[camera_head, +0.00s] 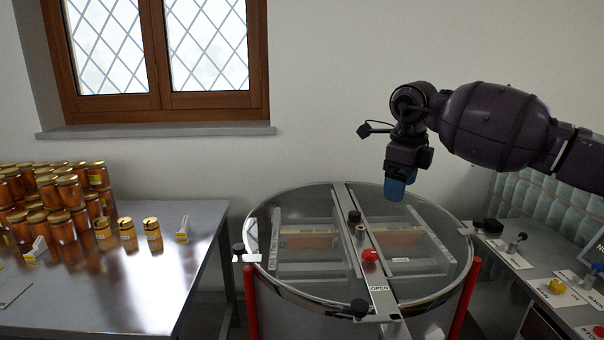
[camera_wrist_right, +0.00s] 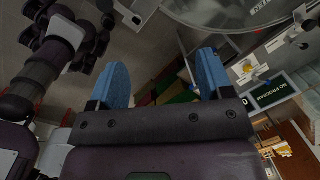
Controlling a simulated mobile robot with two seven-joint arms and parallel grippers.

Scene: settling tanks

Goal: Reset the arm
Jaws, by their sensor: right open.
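My right arm comes in from the right in the head view. Its gripper (camera_head: 396,188) hangs above the back right part of the round metal tank, fingers pointing down. In the right wrist view the two blue fingers (camera_wrist_right: 164,84) stand apart with nothing between them, so it is open and empty. My left gripper is not in the head view.
The tank (camera_head: 340,288) has a clear lid, a central bar, a red knob (camera_head: 370,255) and black knobs. A steel table (camera_head: 150,285) with several honey jars (camera_head: 65,228) stands left. A control panel (camera_head: 545,270) with knobs and labels stands right. A window (camera_head: 160,50) is behind.

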